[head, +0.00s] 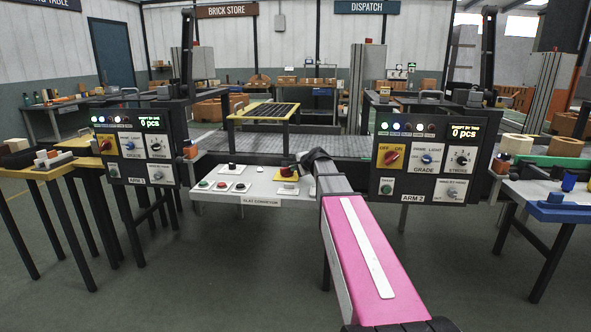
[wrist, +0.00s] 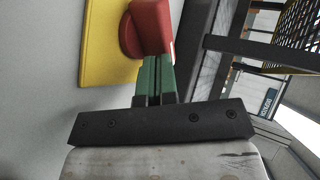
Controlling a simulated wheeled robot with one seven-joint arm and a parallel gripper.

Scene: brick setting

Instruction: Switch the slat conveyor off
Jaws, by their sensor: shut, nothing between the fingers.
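The slat conveyor's pale control panel (head: 250,187) stands in the middle of the head view, with its name label (head: 261,201) on the front edge. Near its right end is a red switch knob (head: 287,172) on a yellow plate (head: 280,178). In the wrist view the red knob (wrist: 150,25) rises from the yellow plate (wrist: 98,45). My gripper (wrist: 157,58) is shut, its green fingertips right at the knob's edge with nothing between them. Whether they touch it I cannot tell. In the head view the fingers are not clearly seen past my dark wrist.
The panel also carries several push buttons and a black knob (head: 232,168). Control boxes for ARM 1 (head: 134,152) and ARM 2 (head: 424,160) flank it. The slatted conveyor bed (head: 330,146) runs behind. The floor in front is clear.

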